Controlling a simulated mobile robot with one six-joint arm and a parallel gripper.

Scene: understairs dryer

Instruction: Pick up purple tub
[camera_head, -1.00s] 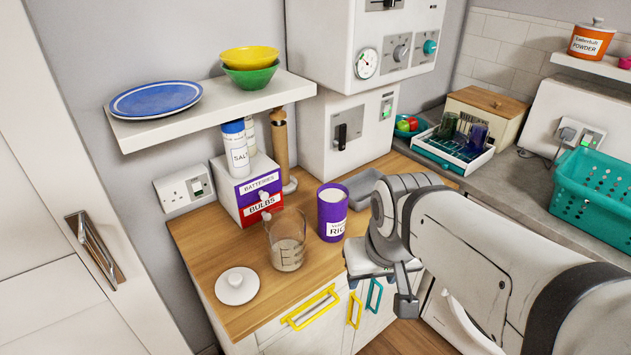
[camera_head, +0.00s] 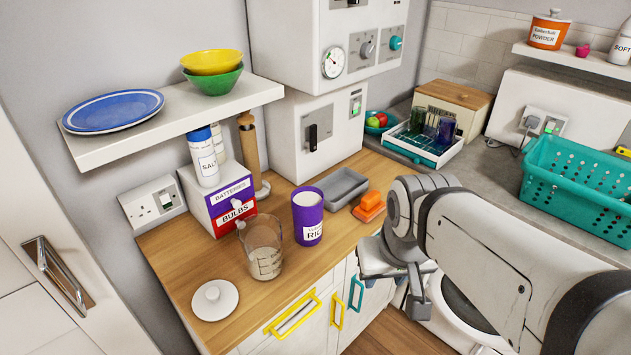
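The purple tub (camera_head: 307,217) is a round, upright container with a white label reading in part "RIC". It stands on the wooden worktop (camera_head: 190,262), and its top shows a pale inside. My gripper (camera_head: 396,272) is to the right of the tub and lower in the picture, by the worktop's front edge, apart from the tub. Nothing shows held in it. My own arm hides part of it, and I cannot tell how far its fingers are apart.
A glass measuring jug (camera_head: 264,250) stands close to the tub's left. A white round lid (camera_head: 215,299) lies in front. A grey tray (camera_head: 340,187) and an orange block (camera_head: 369,207) are behind and right. A drawer box (camera_head: 222,199) stands at the wall under a shelf (camera_head: 178,124).

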